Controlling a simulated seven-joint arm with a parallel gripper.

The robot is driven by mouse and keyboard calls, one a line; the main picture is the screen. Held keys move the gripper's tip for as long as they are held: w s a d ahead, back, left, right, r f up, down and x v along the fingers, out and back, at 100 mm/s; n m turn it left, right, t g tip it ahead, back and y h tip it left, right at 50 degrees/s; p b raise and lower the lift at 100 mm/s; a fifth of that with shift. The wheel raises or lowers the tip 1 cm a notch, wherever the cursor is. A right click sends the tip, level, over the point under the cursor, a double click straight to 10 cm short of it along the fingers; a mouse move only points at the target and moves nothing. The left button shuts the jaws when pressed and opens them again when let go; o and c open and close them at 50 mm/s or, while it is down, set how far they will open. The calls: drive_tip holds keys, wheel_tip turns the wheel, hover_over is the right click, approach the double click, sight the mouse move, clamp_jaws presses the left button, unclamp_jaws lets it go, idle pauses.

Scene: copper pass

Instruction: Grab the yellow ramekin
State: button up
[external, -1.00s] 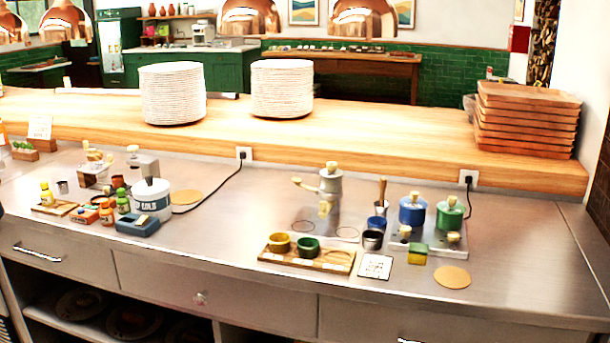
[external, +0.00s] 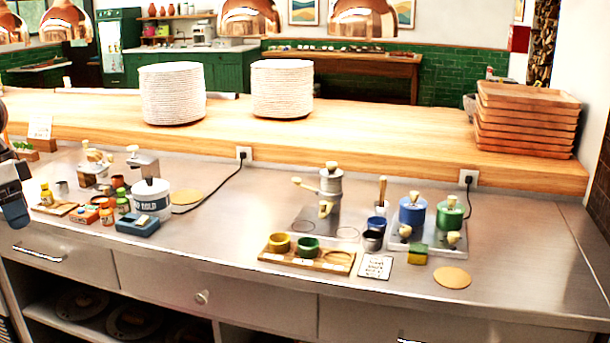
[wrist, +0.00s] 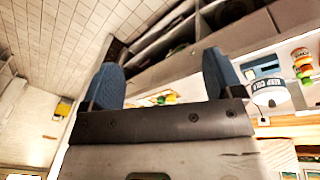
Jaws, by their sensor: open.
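The yellow ramekin (external: 280,243) sits in the left place of a wooden tray (external: 327,266) on the steel counter. A green ramekin (external: 308,247) stands beside it on the same tray. My gripper shows in the wrist view (wrist: 160,80) with its two blue fingertips spread apart and nothing between them. In the external view, part of my arm (external: 14,195) shows at the far left edge, well away from the yellow ramekin.
A white tub (external: 151,201) and several small bottles stand on the left counter. A grinder (external: 330,185) is behind the tray. Blue (external: 412,210) and green (external: 450,214) pots and a sponge (external: 417,254) are to the right. The counter between tub and tray is mostly clear.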

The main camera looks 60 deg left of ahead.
drive_tip(key=w+d+n+h, duration=0.1)
drive_tip(key=w+n+h, duration=0.4)
drive_tip(key=w, duration=1)
drive_tip(key=n+t+h, duration=0.4)
drive_tip(key=n+h, duration=0.2)
drive_tip(key=n, duration=1)
approach(287, 245)
drive_tip(key=shift+w+a+r, duration=0.15)
drive_tip(key=shift+w+a, duration=0.05)
drive_tip(key=shift+a, duration=0.15)
drive_tip(key=shift+d, duration=0.1)
drive_tip(key=shift+x, duration=1.25)
drive_tip(key=shift+d, duration=0.1)
drive_tip(key=shift+x, duration=2.5)
drive_tip(key=shift+s, duration=0.1)
